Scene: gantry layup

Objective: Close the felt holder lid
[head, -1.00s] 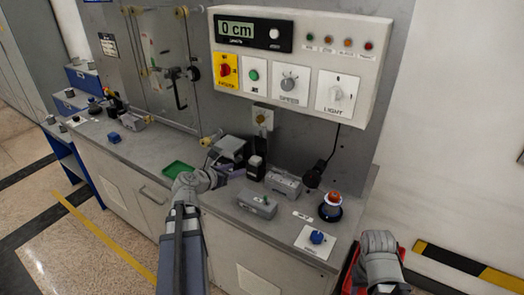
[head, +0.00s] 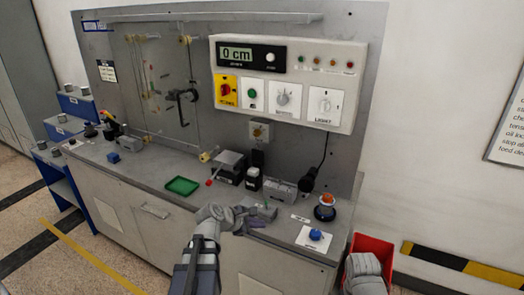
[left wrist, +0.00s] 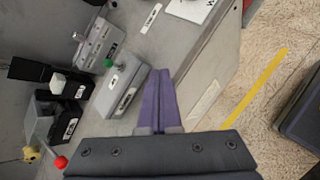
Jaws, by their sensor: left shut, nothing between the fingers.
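My left gripper (head: 250,218) is shut and empty, at the front edge of the bench beside a small grey box with a green knob (head: 266,210). In the left wrist view its purple fingers (left wrist: 158,100) lie together, just right of this grey box (left wrist: 122,88). Farther left stands a dark box with a raised, tilted grey plate like a lid (head: 230,162) and a red-tipped lever (left wrist: 60,162). The labels are too small to read, so I cannot tell which box is the felt holder.
Behind are a black container with a white label (head: 253,180) and another grey box (head: 280,193). A green tray (head: 182,186) lies left, a blue knob (head: 315,235) and a red-topped button (head: 326,205) right. A red bin (head: 372,250) stands on the floor.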

